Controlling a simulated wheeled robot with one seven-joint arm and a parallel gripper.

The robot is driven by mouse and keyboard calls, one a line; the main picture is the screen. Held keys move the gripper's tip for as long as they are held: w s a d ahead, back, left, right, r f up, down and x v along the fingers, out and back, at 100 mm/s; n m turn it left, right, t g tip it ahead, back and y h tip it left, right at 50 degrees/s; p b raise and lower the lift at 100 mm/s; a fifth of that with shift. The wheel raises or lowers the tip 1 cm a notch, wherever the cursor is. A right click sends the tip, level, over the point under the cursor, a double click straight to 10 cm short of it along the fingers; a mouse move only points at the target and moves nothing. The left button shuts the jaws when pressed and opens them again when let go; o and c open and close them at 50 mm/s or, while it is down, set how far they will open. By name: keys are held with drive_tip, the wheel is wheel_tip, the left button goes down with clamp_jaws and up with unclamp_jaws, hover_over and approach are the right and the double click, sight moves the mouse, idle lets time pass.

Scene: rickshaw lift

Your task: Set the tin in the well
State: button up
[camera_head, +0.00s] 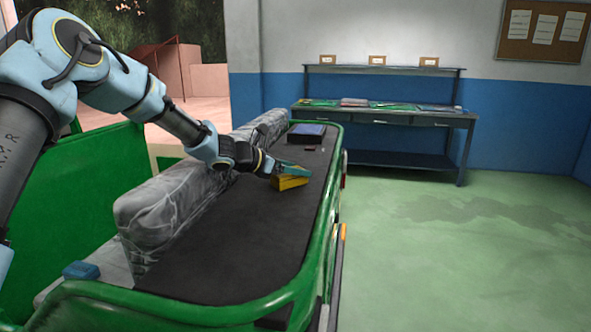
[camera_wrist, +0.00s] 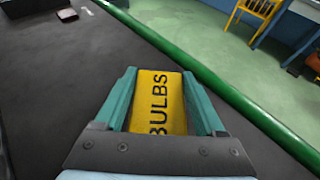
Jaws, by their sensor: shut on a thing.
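A yellow tin (camera_head: 290,183) is at my gripper (camera_head: 294,171), over the black bed (camera_head: 230,240) of the green rickshaw. In the wrist view the tin (camera_wrist: 158,105) shows the word "BULBS" and sits between my two teal fingers (camera_wrist: 160,75), which are shut on its sides. I cannot tell whether its underside touches the bed. I cannot make out a well for certain in either view.
A long grey wrapped bundle (camera_head: 165,200) lines the left side. A green rail (camera_head: 327,190) edges the right. The bed's near part is bare.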

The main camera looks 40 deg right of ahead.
drive_tip(key=o, duration=1.4)
